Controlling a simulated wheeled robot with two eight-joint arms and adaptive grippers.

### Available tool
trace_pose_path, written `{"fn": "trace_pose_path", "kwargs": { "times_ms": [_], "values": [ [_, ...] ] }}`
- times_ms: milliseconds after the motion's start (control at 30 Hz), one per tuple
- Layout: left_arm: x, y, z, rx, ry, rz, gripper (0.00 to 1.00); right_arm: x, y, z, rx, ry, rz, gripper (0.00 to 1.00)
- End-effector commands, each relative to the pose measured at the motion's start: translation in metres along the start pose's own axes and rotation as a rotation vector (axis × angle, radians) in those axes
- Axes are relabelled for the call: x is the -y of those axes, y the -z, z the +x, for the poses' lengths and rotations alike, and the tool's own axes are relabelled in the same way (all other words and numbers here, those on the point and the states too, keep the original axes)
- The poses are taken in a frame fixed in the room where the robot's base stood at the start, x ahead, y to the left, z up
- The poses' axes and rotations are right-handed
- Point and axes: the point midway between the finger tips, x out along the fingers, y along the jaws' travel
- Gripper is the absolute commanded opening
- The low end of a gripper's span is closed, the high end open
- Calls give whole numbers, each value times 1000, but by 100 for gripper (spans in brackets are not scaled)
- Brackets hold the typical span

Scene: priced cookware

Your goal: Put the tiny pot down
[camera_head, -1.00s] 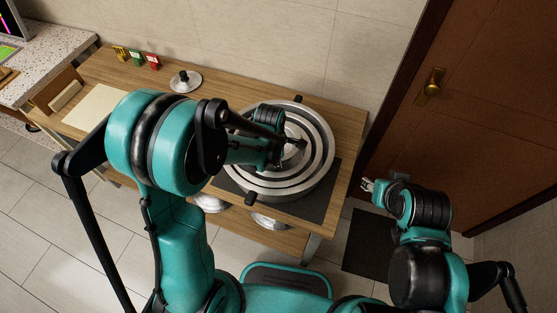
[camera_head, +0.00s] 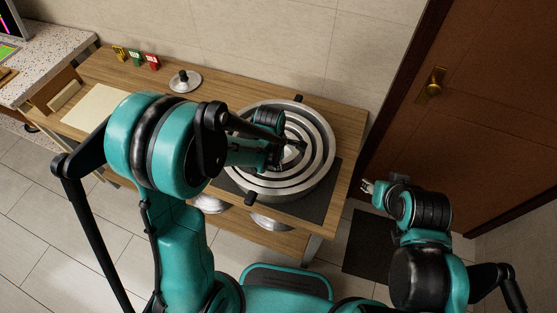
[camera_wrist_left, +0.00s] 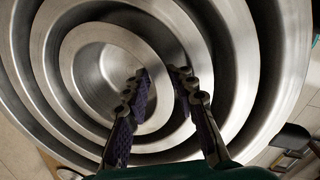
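The tiny pot (camera_wrist_left: 108,72) is the innermost of several nested steel pots in the left wrist view. It sits inside the larger pots, its round opening facing up. My left gripper (camera_wrist_left: 162,76) reaches down at its wall, one finger inside the tiny pot and the other outside it. The fingers stand apart with a gap between them, astride the wall. In the head view the nested pots (camera_head: 317,165) stand on the table, and my left gripper (camera_head: 275,157) partly hides the tiny pot. My right gripper (camera_head: 368,186) is open and empty, away from the pots.
The nested pots stand on a dark mat (camera_head: 322,207) at the right end of the wooden table (camera_head: 345,130). A lid (camera_head: 185,81) and several coloured price tags (camera_head: 136,58) are at the back left. More lids (camera_head: 270,222) lie on the shelf below. A door (camera_head: 480,100) is at right.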

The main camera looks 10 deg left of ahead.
Motion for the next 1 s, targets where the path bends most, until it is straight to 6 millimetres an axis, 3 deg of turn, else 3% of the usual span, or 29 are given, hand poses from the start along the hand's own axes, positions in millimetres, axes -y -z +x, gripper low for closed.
{"fn": "trace_pose_path", "kwargs": {
  "times_ms": [267,700,1000],
  "values": [
    [-2,-1,-15,0,1,0,26,0,9,-13,0,0,0,40],
    [-1,-1,-110,0,0,-1,26,0,25,-35,0,0,0,40],
    [1,3,-140,3,-18,65,26,0,28,-39,0,0,0,40]
  ]
}}
